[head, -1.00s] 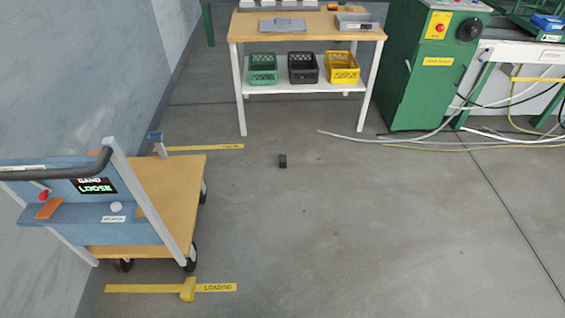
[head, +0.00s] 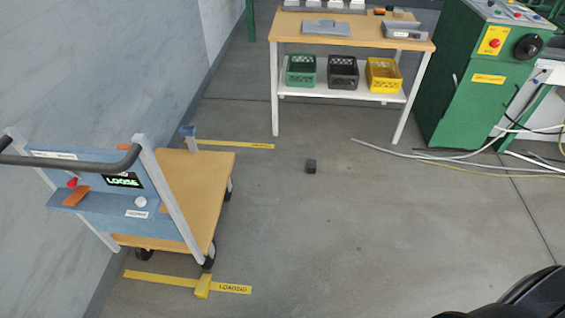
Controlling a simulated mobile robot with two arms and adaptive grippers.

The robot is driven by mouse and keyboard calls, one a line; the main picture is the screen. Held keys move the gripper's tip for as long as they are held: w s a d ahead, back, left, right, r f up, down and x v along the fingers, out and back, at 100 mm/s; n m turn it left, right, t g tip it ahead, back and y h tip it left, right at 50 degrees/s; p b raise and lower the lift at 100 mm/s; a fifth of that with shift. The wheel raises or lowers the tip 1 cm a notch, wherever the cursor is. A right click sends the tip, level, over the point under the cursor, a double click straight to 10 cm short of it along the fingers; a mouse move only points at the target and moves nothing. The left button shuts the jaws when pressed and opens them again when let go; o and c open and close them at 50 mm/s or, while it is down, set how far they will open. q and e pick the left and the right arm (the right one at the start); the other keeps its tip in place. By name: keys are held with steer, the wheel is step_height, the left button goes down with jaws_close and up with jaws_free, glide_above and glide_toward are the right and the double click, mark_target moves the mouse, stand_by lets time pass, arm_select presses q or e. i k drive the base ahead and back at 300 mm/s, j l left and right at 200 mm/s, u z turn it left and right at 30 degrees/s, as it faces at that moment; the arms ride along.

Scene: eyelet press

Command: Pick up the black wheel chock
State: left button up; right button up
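A small black block (head: 311,166), which looks like the black wheel chock, lies alone on the grey floor in the middle of the head view. It sits right of the cart and in front of the workbench. A yellow wedge-like block (head: 203,287) lies on the floor tape near the cart's front wheel. Neither gripper can be made out. A dark rounded part of my own body shows at the bottom right corner.
A wooden-decked cart (head: 205,190) with a display reading "LOOSE" stands at left by the wall. A workbench (head: 350,30) with green, black and yellow crates stands behind. A green machine (head: 465,100) and floor cables (head: 420,152) are at right. The floor around the block is clear.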

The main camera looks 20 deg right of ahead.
mark_target(313, 164)
steer(key=i+l+u, duration=0.2)
steer(key=l, duration=0.15)
steer(key=i+l+u, duration=0.2)
steer(key=l, duration=0.2)
steer(key=i+l+u, duration=0.2)
steer(key=l, duration=0.2)
steer(key=l+u, duration=0.25)
steer(key=l, duration=0.15)
